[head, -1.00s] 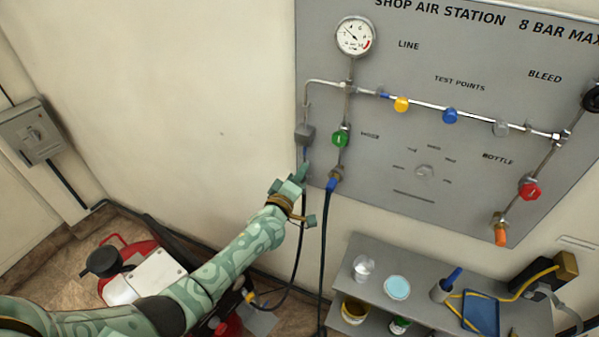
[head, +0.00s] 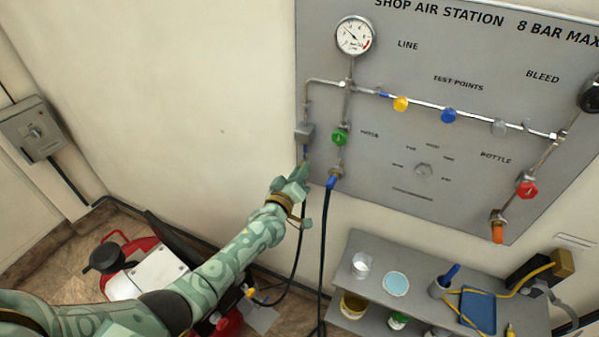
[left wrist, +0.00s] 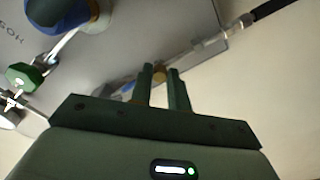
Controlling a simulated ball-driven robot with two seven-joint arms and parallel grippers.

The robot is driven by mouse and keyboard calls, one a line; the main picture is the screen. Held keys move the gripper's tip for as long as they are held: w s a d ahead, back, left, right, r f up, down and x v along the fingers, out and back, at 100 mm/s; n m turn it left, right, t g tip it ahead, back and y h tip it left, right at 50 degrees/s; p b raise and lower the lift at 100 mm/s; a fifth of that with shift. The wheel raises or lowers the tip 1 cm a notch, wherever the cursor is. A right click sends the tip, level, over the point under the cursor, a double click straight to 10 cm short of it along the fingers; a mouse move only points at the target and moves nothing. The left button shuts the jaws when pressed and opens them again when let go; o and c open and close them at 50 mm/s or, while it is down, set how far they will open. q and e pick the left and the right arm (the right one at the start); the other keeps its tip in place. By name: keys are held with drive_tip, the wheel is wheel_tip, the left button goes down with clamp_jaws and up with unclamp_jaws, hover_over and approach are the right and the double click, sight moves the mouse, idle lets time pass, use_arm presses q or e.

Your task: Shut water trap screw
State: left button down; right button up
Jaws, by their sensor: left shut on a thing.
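My left gripper (head: 303,172) reaches from the lower left to the panel's lower left edge, just below the grey block (head: 304,132) on the left pipe. In the left wrist view its two narrow fingers (left wrist: 160,76) are close together, with a small brass-coloured piece (left wrist: 160,72) between their tips. This piece looks like the water trap screw; the fingers hide most of it. In the head view the hand hides the screw. My right gripper is in neither current view.
The green knob (head: 340,138) and the blue hose fitting (head: 333,182) are close to the right of the hand. The gauge (head: 355,36) is above. A grey shelf (head: 420,292) with cups stands lower right. A red machine (head: 112,252) is on the floor.

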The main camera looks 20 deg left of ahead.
use_arm(q)
drive_tip(key=shift+f, duration=0.1)
drive_tip(key=c, duration=1.3)
unclamp_jaws()
drive_tip(key=shift+c, duration=0.2)
drive_tip(key=shift+s, duration=0.15)
drive_tip(key=s+a+p, duration=0.2)
drive_tip(key=s, duration=1.4)
